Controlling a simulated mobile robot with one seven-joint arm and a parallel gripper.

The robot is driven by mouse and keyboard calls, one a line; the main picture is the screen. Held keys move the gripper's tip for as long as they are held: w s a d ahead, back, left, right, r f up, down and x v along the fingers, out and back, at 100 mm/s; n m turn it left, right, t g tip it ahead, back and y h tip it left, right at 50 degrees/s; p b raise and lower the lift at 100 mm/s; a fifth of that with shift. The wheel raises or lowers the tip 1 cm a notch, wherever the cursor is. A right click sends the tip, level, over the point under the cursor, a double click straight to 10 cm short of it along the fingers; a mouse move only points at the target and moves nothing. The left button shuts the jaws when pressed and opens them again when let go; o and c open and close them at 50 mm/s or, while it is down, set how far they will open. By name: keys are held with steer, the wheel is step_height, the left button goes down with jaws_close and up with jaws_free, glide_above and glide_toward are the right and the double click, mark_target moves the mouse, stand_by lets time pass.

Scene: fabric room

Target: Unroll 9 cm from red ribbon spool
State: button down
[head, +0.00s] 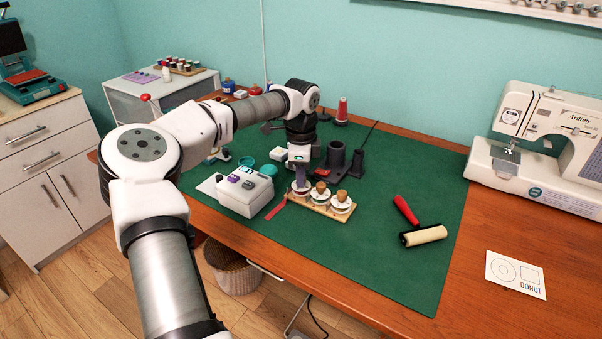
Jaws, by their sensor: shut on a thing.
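Three ribbon spools stand in a row on a wooden stand (322,209). The middle spool (321,197) and right spool (341,206) show cork-like knobs on pale tops. The left spool (299,194) is partly hidden under my gripper. A flat red ribbon strip (276,209) lies on the green mat just left of the stand, beside the left spool, which appears to be the red one. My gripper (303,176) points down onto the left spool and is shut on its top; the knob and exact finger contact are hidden.
A white box (245,191) with small coloured pieces stands left of the ribbon strip. Dark cylindrical holders (335,156) stand behind the spools. A red-handled roller (423,234) lies to the right. The green mat (345,255) is clear in front.

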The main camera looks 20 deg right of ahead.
steer(key=c, duration=1.2)
jaws_free()
steer(key=shift+c, duration=0.2)
step_height(320, 180, up, 14)
steer(key=shift+s, duration=0.3)
steer(key=shift+a+f, duration=0.1)
